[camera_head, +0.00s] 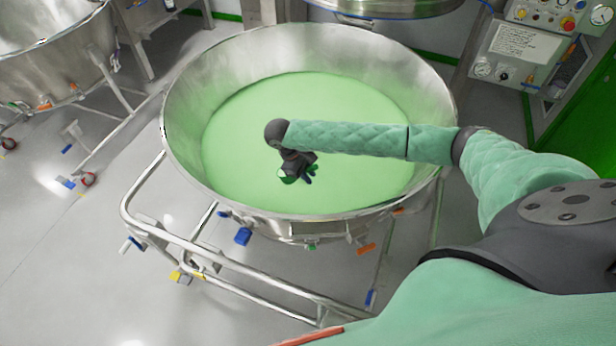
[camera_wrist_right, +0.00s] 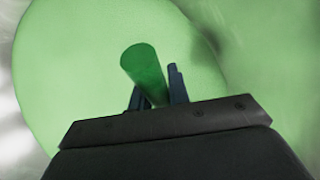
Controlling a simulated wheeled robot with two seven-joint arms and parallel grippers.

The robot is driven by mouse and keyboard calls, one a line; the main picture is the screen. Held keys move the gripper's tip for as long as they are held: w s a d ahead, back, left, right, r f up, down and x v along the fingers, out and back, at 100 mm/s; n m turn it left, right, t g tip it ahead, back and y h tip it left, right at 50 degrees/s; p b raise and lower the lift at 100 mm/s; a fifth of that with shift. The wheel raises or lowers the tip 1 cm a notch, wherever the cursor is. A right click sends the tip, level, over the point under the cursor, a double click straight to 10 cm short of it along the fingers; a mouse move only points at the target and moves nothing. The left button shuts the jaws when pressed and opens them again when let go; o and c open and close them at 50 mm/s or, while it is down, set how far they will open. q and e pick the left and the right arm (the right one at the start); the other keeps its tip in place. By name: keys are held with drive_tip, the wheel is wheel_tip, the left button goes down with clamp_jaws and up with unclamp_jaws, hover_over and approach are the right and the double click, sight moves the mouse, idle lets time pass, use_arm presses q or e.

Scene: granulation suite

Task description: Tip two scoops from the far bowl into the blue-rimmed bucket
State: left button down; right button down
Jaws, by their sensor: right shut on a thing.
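A large round steel bowl (camera_head: 180,130) on a wheeled frame fills the middle of the head view, with pale green powder (camera_head: 240,130) inside. My right gripper (camera_head: 303,177) is over the powder, pointing down. It is shut on a dark green cylindrical thing (camera_wrist_right: 143,68), which looks like a scoop handle; a little green (camera_head: 286,180) shows beside the gripper in the head view. The scoop's cup is not visible, and I cannot tell whether it touches the powder. A vessel with a blue-edged rim (camera_head: 390,14) is cut off at the top. My left gripper is not in view.
Another steel vessel (camera_head: 50,62) on a wheeled frame stands at the upper left. A control panel (camera_head: 530,50) with gauges and buttons is at the upper right. The bowl's tubular frame (camera_head: 215,262) sticks out in front. Grey floor (camera_head: 60,260) is clear at the left.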

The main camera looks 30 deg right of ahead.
drive_tip(key=shift+s+d+r, duration=0.1)
drive_tip(key=shift+r, duration=1.6)
drive_tip(key=shift+s+d+r, duration=0.1)
drive_tip(key=shift+r, duration=1.55)
drive_tip(key=shift+t+y, duration=0.4)
drive_tip(key=shift+t, duration=0.2)
drive_tip(key=shift+s+d+r, duration=0.1)
drive_tip(key=shift+s+r, duration=0.1)
drive_tip(key=shift+r, duration=0.6)
drive_tip(key=shift+s+d+r, duration=0.1)
drive_tip(key=shift+s+r, duration=0.05)
drive_tip(key=shift+r, duration=0.7)
drive_tip(key=shift+s+d+r, duration=0.1)
drive_tip(key=shift+s+r, duration=0.1)
drive_tip(key=shift+r, duration=0.6)
drive_tip(key=shift+s+d+r+t+y, duration=0.2)
drive_tip(key=shift+s+r+t+y, duration=0.2)
drive_tip(key=shift+r, duration=0.2)
drive_tip(key=shift+s+d+r+t+y, duration=0.15)
drive_tip(key=shift+s+r+t+y, duration=0.1)
drive_tip(key=shift+r+t, duration=0.3)
